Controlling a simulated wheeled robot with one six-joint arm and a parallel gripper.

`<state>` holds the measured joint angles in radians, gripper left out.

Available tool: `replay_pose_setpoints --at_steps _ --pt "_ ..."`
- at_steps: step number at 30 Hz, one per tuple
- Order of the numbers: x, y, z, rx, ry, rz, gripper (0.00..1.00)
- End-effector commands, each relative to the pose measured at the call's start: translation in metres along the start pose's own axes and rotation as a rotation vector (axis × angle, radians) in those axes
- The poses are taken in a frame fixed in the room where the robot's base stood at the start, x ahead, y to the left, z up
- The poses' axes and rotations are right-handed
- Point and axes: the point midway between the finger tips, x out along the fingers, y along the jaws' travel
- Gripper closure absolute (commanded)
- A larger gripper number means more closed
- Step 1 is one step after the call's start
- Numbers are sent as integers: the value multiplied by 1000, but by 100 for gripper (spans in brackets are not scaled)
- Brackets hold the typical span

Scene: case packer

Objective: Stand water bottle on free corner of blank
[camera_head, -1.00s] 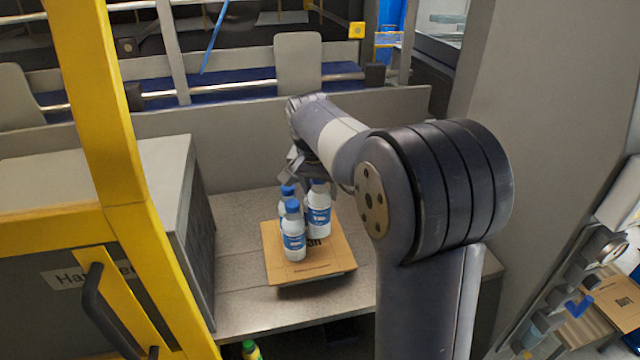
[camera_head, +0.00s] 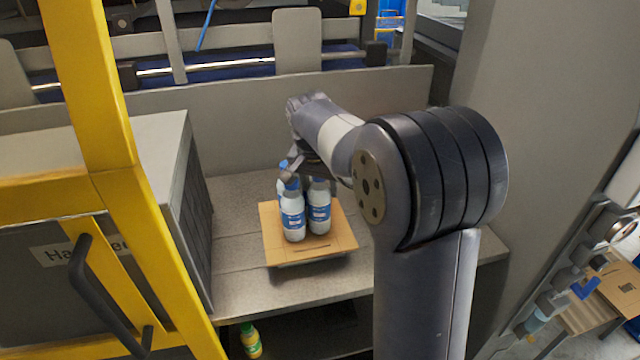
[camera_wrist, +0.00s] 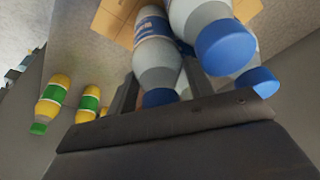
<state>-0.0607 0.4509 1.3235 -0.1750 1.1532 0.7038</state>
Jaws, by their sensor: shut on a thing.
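My gripper (camera_head: 308,168) is shut on a white water bottle (camera_head: 319,212) with a blue label, at the right of a small group. In the wrist view this bottle (camera_wrist: 153,55) sits between the fingers. It is upright, low over the cardboard blank (camera_head: 342,242); I cannot tell whether its base touches. Two more water bottles stand on the blank: one at front left (camera_head: 293,222) and one behind (camera_head: 282,187), partly hidden. The held bottle is close beside the front left one. The gripper hides some of the caps in the head view.
The blank lies on a grey table (camera_head: 235,240). A grey box-like cabinet (camera_head: 150,150) with a yellow frame (camera_head: 90,90) stands at left, and a low grey wall (camera_head: 225,130) behind. A yellow-green bottle (camera_head: 250,342) is below the table. Bare table shows left of the blank.

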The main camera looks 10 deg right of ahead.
Motion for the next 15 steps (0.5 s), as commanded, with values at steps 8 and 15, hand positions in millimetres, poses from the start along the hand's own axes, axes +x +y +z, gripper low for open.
replay_pose_setpoints --at_steps 8,15 --pt "2 0 0 0 1 0 97" --pt "6 0 2 0 0 0 97"
